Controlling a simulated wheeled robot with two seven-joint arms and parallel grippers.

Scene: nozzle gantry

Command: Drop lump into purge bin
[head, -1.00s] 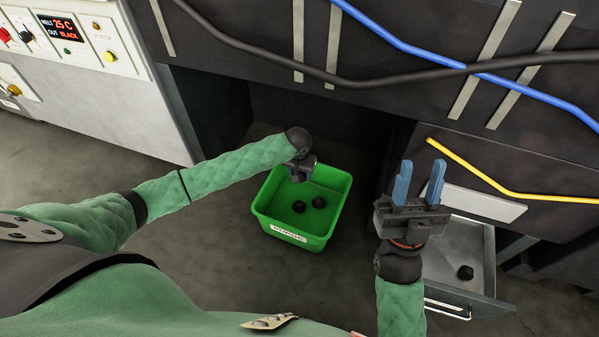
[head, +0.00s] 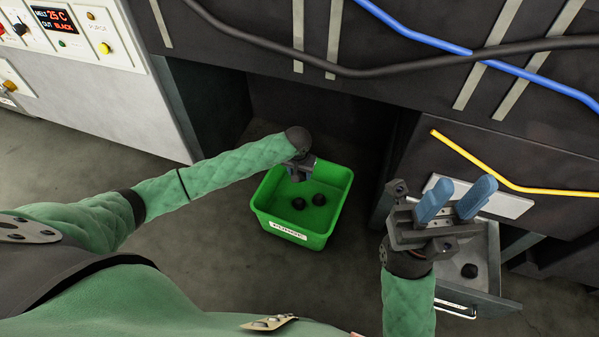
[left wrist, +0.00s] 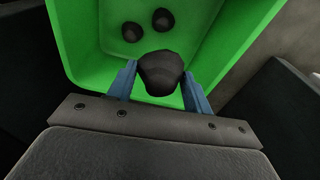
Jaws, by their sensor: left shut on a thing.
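The green purge bin (head: 336,204) stands on the floor in the middle of the head view, with a white label on its front. Two dark lumps lie on its floor, one lump (head: 298,204) beside the other (head: 319,199). My left gripper (head: 297,176) is over the bin's back left part, its fingers mostly hidden there. In the left wrist view its blue fingers (left wrist: 160,88) are shut on a dark lump (left wrist: 160,72), held above the bin. My right gripper (head: 455,203) is empty with its blue fingers apart, right of the bin.
An open grey drawer (head: 490,255) at the right holds another dark lump (head: 469,270). The dark machine with black, blue and yellow cables is behind. A white control panel (head: 85,45) stands at the left. Bare floor lies in front of the bin.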

